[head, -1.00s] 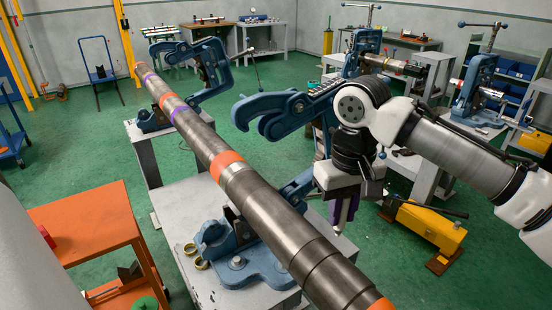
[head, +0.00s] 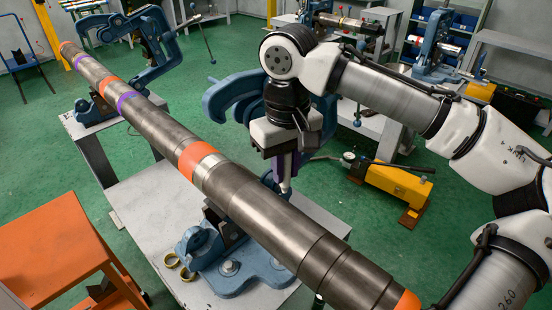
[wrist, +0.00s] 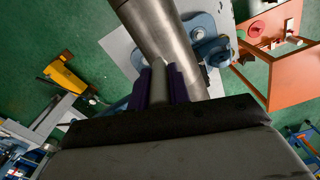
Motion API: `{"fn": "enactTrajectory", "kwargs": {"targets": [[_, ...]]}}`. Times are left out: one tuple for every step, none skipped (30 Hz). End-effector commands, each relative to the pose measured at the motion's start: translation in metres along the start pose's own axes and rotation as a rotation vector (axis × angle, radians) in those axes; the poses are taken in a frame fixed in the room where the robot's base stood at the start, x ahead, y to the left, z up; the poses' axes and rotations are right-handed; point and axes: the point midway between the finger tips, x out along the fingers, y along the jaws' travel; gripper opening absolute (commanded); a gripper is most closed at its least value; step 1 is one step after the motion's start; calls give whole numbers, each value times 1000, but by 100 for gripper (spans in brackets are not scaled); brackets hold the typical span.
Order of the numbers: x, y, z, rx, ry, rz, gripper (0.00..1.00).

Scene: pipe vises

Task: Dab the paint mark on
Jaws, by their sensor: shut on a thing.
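A long steel pipe (head: 247,200) lies diagonally in open blue pipe vises, with orange bands (head: 198,157) and purple bands (head: 130,100) around it. My gripper (head: 286,178) points down just beyond the pipe, beside the near vise (head: 232,262). Its purple fingers are shut on a slim grey marker-like tool (wrist: 158,84), mostly hidden between them. In the wrist view the fingers overlap the pipe (wrist: 165,35); I cannot tell whether the tool touches it. No fresh paint dab can be made out on the pipe.
The near vise's raised blue hook (head: 240,98) stands close behind my gripper. Two brass rings (head: 180,267) lie on the grey stand (head: 160,190). An orange table (head: 50,250) is at left. A yellow pump (head: 395,185) stands on the floor at right.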

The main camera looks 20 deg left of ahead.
Motion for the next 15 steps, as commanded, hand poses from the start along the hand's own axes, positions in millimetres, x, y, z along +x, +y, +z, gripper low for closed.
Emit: {"fn": "enactTrajectory", "kwargs": {"targets": [[1, 0, 0, 0, 0, 0, 0], [2, 0, 0, 0, 0, 0, 0], [4, 0, 0, 0, 0, 0, 0], [5, 0, 0, 0, 0, 0, 0], [7, 0, 0, 0, 0, 0, 0], [9, 0, 0, 0, 0, 1, 0], [11, 0, 0, 0, 0, 1, 0], [14, 0, 0, 0, 0, 1, 0], [17, 0, 0, 0, 1, 1, 0], [20, 0, 0, 0, 1, 1, 0], [22, 0, 0, 1, 1, 1, 0], [26, 0, 0, 1, 1, 2, 0], [30, 0, 0, 1, 1, 2, 0], [33, 0, 0, 1, 1, 2, 0], [37, 0, 0, 1, 0, 2, 0]]}}
